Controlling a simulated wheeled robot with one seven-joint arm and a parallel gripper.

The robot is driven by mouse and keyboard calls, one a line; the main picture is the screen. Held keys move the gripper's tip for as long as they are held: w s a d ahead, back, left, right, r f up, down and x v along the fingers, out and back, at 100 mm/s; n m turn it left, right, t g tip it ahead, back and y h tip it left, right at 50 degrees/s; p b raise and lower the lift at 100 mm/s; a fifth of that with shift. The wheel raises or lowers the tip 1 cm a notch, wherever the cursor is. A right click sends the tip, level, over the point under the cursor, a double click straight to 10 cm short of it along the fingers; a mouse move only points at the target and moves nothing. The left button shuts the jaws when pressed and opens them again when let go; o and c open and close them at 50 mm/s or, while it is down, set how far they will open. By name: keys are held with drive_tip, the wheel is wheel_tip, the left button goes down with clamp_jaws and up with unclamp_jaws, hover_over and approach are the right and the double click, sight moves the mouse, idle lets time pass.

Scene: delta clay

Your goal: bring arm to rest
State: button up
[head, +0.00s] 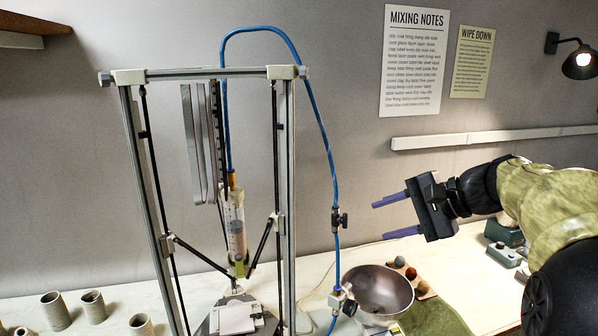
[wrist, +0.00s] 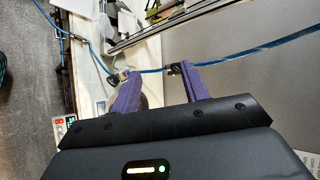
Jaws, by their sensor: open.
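My gripper (head: 397,217) is raised in the air at the right of the head view, to the right of the tall frame and above the metal bowl. Its two purple fingers are spread apart with nothing between them. In the wrist view the gripper (wrist: 157,84) also shows open and empty, with the blue hose passing behind the fingertips. My arm comes in from the right edge of the head view.
A delta clay printer frame (head: 288,190) stands left of my gripper. A blue hose (head: 326,140) with valves hangs between them. A metal bowl (head: 378,292) sits on the table below. Several ribbed clay cups (head: 55,311) stand at left. A wall rail (head: 480,138) is behind.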

drive_tip(key=s+f+n+g+h, duration=0.1)
drive_tip(key=s+f+n+h, duration=0.2)
drive_tip(key=f, duration=0.6)
drive_tip(key=s+a+f+n+g+h, duration=0.1)
drive_tip(key=s+f+n+h, duration=0.2)
drive_tip(key=s+f, duration=0.4)
drive_tip(key=s+a+f+n+g+h, duration=0.1)
drive_tip(key=s+f+n+h, duration=0.2)
drive_tip(key=f, duration=1)
drive_tip(key=s, duration=0.3)
drive_tip(key=shift+f+n+g+h, duration=0.2)
drive_tip(key=shift+n+g+h, duration=0.1)
drive_tip(key=shift+n, duration=0.1)
drive_tip(key=shift+d, duration=0.1)
